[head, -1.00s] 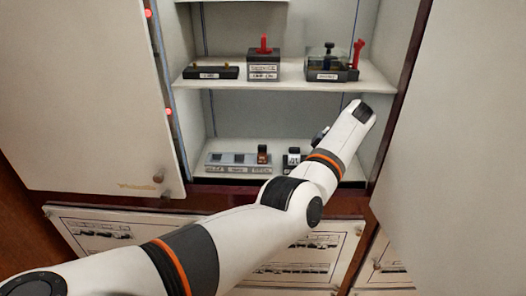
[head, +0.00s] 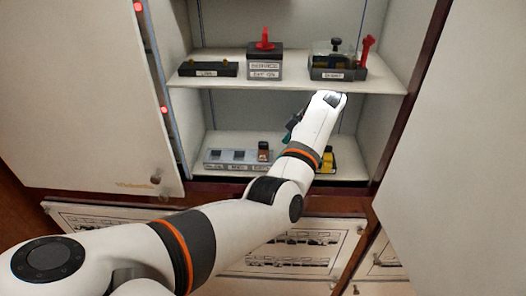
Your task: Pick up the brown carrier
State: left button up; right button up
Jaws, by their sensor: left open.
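The brown carrier (head: 263,151), a small upright block with a dark top and a pale label, stands at the right end of a grey slotted rack (head: 212,165) on the lower cabinet shelf. My left arm reaches in from the lower left, across the right part of that shelf. My left gripper (head: 292,126) shows only as a small dark and greenish part beside the wrist. It is open, above and to the right of the carrier and apart from it in the picture. Most of its fingers are hidden by the wrist. My right gripper is out of view.
A yellow piece (head: 328,160) on the lower shelf is partly hidden by my arm. The upper shelf (head: 210,82) holds a black bar (head: 208,69), a grey box with a red knob (head: 264,65) and a clear-covered unit (head: 331,62). Open doors flank the cabinet.

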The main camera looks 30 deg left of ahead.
aim_at(266, 149)
pick_arm(q)
jog(key=shift+s+a, duration=0.2)
jog(key=shift+a, duration=0.35)
jog(key=shift+s+a, duration=0.2)
jog(key=shift+a, duration=0.35)
jog(key=shift+s+a+r+p, duration=0.1)
jog(key=shift+s+a+p, duration=0.1)
jog(key=shift+a+p, duration=0.3)
jog(key=shift+s+a+r+p, duration=0.1)
jog(key=shift+s+a+p, duration=0.1)
jog(key=shift+a+p, duration=0.25)
jog(key=p+x, duration=0.1)
jog(key=x, duration=0.1)
jog(key=shift+s+a+f, duration=0.15)
jog(key=shift+a, duration=0.15)
jog(key=shift+a+f+p, duration=0.25)
jog(key=shift+f+p, duration=0.05)
jog(key=shift+f, duration=0.25)
jog(key=shift+d, duration=0.1)
jog(key=c, duration=1.1)
jog(key=shift+r, duration=0.15)
